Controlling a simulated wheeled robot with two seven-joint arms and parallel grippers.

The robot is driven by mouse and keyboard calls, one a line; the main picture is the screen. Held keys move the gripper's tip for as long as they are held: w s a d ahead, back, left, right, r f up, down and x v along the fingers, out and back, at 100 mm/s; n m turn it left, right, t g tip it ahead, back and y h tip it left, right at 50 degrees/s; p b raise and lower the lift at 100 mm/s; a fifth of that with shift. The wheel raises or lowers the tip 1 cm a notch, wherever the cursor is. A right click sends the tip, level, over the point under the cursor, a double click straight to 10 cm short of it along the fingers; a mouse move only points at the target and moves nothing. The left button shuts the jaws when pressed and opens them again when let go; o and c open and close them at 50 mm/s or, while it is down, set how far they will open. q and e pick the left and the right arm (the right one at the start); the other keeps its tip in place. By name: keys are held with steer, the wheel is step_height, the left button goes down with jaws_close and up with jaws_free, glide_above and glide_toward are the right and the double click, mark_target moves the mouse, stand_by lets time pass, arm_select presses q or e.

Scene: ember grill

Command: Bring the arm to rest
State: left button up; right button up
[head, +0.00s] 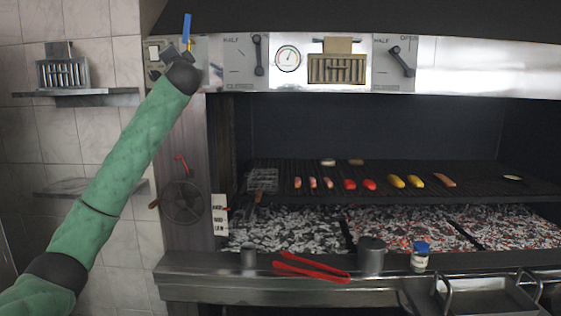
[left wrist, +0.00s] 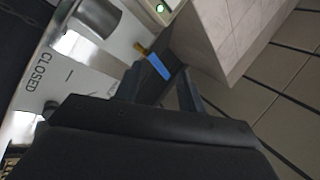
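My green left arm rises from the lower left of the head view. Its left gripper (head: 175,55) is up at the left end of the grill's metal front panel, by a small switch plate (head: 154,52). In the left wrist view the two dark fingers of the left gripper (left wrist: 160,88) stand apart with a gap between them. A small blue piece (left wrist: 159,67) shows at that gap; it also shows above the gripper in the head view (head: 187,27). I cannot tell whether the fingers touch it. My right gripper is not in view.
The grill rack (head: 480,186) holds sausages and peppers above glowing coals. Two levers (head: 402,62) are on the panel. A wall shelf (head: 110,97) is at left.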

arm_select(q)
steer(key=d+f+n+g+h, duration=0.1)
steer(key=d+f+h, duration=0.1)
steer(key=f, duration=0.7)
steer(key=d+f+g+h, duration=0.1)
steer(key=d+f+g, duration=0.15)
steer(key=f, duration=0.65)
steer(key=s+d+f+g+h, duration=0.2)
steer(key=s+f, duration=0.2)
steer(key=f, duration=1.2)
steer(key=s+d+f+n+g+h, duration=0.1)
steer(key=s+d+f+g, duration=0.3)
steer(key=f, duration=1.1)
steer(key=s+d+f+h, duration=0.15)
steer(key=s+f, duration=0.35)
steer(key=f, duration=1.1)
steer(key=s+d+f+n+g+h, duration=0.1)
steer(key=s+f+g, duration=0.2)
steer(key=s+f, duration=1.15)
steer(key=s+f+n+g+h, duration=0.1)
steer(key=s+f+g, duration=0.2)
steer(key=s+f, duration=1.15)
steer(key=s+f+g, duration=0.2)
steer(key=s+f, duration=0.6)
steer(key=s, duration=0.3)
steer(key=s+d+f+g, duration=0.1)
steer(key=s+f+g, duration=0.1)
steer(key=s+f, duration=0.6)
steer(key=s, duration=0.4)
steer(key=shift+d+f, duration=0.15)
